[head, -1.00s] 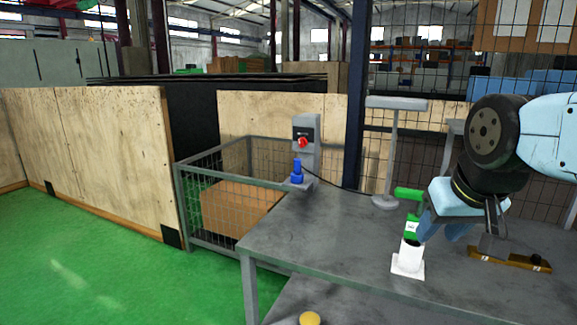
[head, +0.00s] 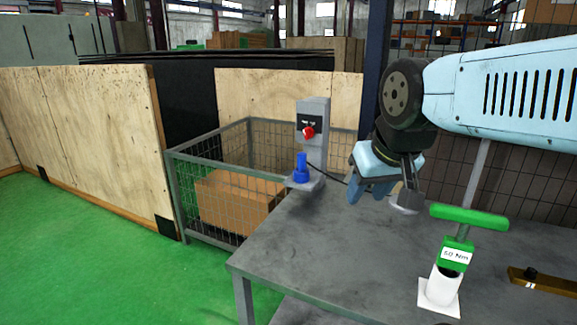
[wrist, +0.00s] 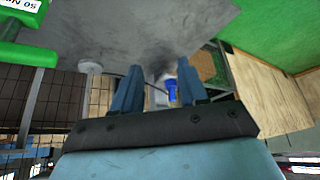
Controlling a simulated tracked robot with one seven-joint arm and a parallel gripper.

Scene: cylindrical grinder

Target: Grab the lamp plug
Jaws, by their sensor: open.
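The lamp plug (head: 301,168) is blue and stands upright at the foot of a grey post (head: 314,135) with a red knob, at the table's far left corner. A dark cable runs from it to the right, behind my gripper. My gripper (head: 372,188) is open and empty, above the table to the right of the plug and apart from it. In the wrist view my gripper (wrist: 160,88) shows two blue fingers spread apart, with the blue plug (wrist: 171,90) beyond them, nearer the right finger in the picture.
A green-handled tool (head: 457,255) stands in a white holder (head: 440,290) on the grey table (head: 330,250). A brass-coloured bar (head: 535,282) lies at the right. A wire cage (head: 205,220) with a cardboard box (head: 235,200) stands left of the table. The table's left part is clear.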

